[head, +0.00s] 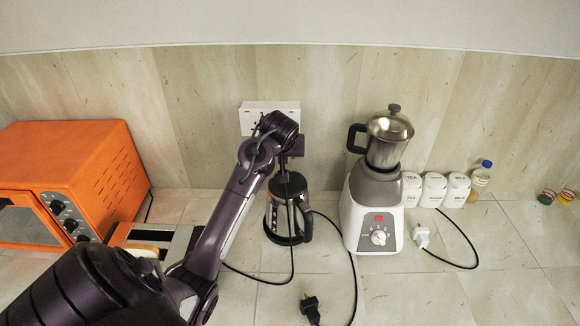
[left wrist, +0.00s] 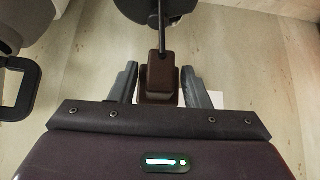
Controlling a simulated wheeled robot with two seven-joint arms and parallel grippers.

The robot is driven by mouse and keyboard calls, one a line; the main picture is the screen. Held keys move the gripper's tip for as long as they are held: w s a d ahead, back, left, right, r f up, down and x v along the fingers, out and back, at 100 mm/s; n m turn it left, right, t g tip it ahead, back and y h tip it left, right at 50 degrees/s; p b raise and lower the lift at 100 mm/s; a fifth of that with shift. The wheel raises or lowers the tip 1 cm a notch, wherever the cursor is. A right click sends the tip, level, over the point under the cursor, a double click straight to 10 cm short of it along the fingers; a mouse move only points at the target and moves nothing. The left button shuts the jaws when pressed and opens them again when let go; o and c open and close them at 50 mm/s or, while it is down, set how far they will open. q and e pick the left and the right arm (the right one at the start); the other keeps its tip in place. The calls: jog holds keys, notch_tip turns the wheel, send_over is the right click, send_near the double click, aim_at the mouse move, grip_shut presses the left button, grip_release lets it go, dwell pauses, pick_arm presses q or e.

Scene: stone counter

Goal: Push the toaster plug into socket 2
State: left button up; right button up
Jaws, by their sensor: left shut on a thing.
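My left gripper (head: 293,147) is up at the wall, just in front of the white socket panel (head: 252,112). In the left wrist view its two fingers (left wrist: 160,88) are shut on a dark brown plug (left wrist: 159,72), with the cord running away from it. A black cord hangs from the gripper and runs along the counter towards the toaster (head: 120,236), which my arm partly covers. The panel shows only as a white patch (left wrist: 203,99) behind the fingers. Its socket holes and the plug's pins are hidden, so I cannot tell whether they touch. My right gripper is not in view.
A coffee maker (head: 276,222) stands below my gripper, and a blender (head: 370,214) is to its right. A loose black plug (head: 310,306) and a white plug (head: 421,236) lie on the counter. An orange oven (head: 75,160) is at left. White canisters (head: 433,189) stand at right.

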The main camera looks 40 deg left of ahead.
pick_arm(q)
jog(key=shift+w+r, duration=0.1)
jog(key=shift+r, duration=0.15)
jog(key=shift+s+d+r, duration=0.1)
jog(key=shift+s+d, duration=0.1)
jog(key=shift+d, duration=0.05)
jog(key=shift+w+a, duration=1.1)
jog(key=shift+w, duration=0.2)
jog(key=shift+w+a, duration=0.85)
jog(key=shift+w, duration=0.15)
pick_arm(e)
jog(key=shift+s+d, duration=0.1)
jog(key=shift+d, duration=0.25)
pick_arm(q)
jog(key=shift+w+a, duration=0.4)
jog(key=shift+w, duration=0.05)
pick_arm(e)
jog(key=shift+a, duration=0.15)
pick_arm(q)
jog(key=shift+w+a, duration=0.65)
jog(key=shift+w, duration=0.15)
